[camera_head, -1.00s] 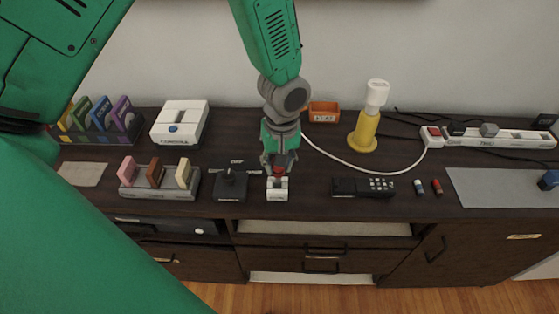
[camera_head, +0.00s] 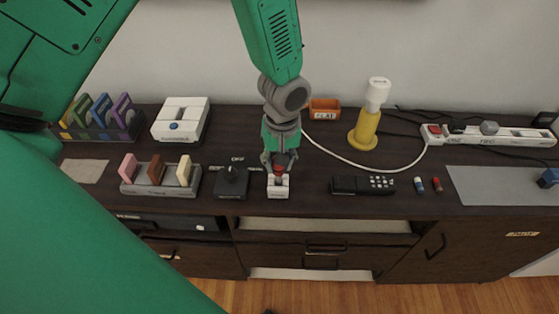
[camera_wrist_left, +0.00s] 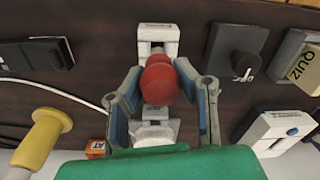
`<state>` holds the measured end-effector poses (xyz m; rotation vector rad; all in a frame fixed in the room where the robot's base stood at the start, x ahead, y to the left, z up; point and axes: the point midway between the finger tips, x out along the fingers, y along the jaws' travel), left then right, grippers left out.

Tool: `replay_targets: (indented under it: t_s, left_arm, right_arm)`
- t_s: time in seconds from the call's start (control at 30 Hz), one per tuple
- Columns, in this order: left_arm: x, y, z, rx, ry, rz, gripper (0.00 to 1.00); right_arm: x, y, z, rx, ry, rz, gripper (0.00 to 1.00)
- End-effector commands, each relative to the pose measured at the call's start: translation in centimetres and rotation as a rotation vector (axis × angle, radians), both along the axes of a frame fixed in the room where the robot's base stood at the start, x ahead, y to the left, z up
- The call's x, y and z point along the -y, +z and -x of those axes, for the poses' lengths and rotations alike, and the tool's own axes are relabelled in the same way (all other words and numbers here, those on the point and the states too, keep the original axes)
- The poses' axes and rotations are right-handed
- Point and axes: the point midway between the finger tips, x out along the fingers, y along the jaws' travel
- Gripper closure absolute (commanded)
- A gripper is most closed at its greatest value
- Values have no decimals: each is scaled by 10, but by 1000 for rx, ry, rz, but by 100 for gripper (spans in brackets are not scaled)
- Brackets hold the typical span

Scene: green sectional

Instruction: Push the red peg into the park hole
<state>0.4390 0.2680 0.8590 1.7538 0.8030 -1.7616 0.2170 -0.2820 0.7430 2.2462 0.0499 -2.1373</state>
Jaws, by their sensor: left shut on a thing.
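The red peg (camera_head: 279,171) has a rounded red head and stands at a small white block (camera_head: 278,188) on the dark cabinet top. My left gripper (camera_head: 279,163) points down over the block, its fingers on either side of the peg. In the left wrist view the red peg (camera_wrist_left: 159,79) sits between the fingers of the left gripper (camera_wrist_left: 164,88), with parts of the white block (camera_wrist_left: 158,37) showing beyond and below it. The jaws are shut on the peg. The peg's lower end and the park hole are hidden, so I cannot tell how deep it sits. My right gripper is not in view.
A black rotary switch (camera_head: 232,181) stands close left of the block. A black remote (camera_head: 362,185) lies to the right. A white cable (camera_head: 360,168) curves across the top.

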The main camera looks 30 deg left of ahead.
Motion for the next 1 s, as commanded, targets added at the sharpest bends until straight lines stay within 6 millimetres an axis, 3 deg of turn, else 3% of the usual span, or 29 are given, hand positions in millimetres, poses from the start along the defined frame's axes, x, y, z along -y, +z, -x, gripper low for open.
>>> replay_targets:
  t_s: [1.0]
  left_arm:
    - [-1, 0, -1, 5, 1, 3, 100]
  right_arm:
    - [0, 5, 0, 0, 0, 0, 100]
